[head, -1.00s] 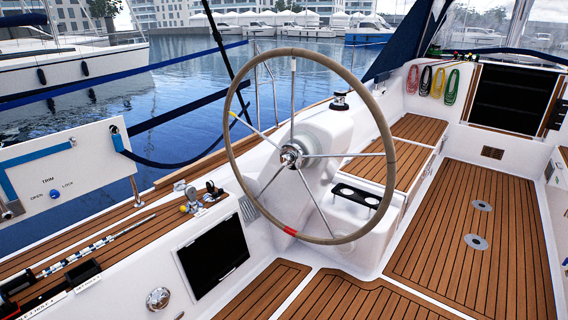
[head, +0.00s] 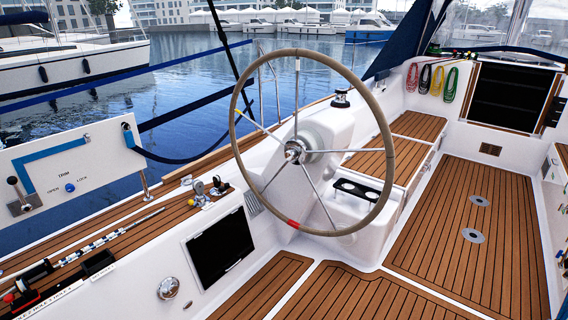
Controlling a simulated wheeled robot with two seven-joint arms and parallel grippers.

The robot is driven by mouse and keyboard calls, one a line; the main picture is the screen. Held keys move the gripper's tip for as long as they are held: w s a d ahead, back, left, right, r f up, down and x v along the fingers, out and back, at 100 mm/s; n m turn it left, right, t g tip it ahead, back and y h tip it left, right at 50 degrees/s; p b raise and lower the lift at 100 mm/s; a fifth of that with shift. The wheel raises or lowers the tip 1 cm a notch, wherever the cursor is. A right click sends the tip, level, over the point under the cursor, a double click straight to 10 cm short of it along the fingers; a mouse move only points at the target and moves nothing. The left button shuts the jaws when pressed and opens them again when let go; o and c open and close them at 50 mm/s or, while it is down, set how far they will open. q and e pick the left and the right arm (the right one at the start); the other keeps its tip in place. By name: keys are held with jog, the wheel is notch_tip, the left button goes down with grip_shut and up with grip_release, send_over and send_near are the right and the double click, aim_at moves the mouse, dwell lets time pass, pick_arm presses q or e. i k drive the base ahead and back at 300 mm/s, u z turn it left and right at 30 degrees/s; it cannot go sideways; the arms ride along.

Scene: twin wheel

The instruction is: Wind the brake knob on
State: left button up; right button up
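A large steering wheel (head: 373,94) with a tan rim, thin metal spokes and a red band low on the rim stands upright in the middle of the head view. At its centre is a shiny metal hub (head: 293,151) in front of the white pedestal (head: 327,127). Which part is the brake knob is not clear; a round silver fitting (head: 168,288) also sits on the white side wall at the lower left. Neither of my grippers is in view, and nothing touches the wheel.
At the left, a white TRIM panel (head: 100,150) carries a lever (head: 17,193) and a small blue knob (head: 70,187). A dark screen (head: 220,246) is on the side wall. A black double holder (head: 356,191) sits behind the wheel. The teak floor (head: 465,235) is clear.

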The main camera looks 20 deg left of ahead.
aim_at(290, 154)
jog(key=z, duration=1.65)
jog(key=k, duration=0.1)
jog(key=u, duration=2.7)
jog(key=i, duration=0.8)
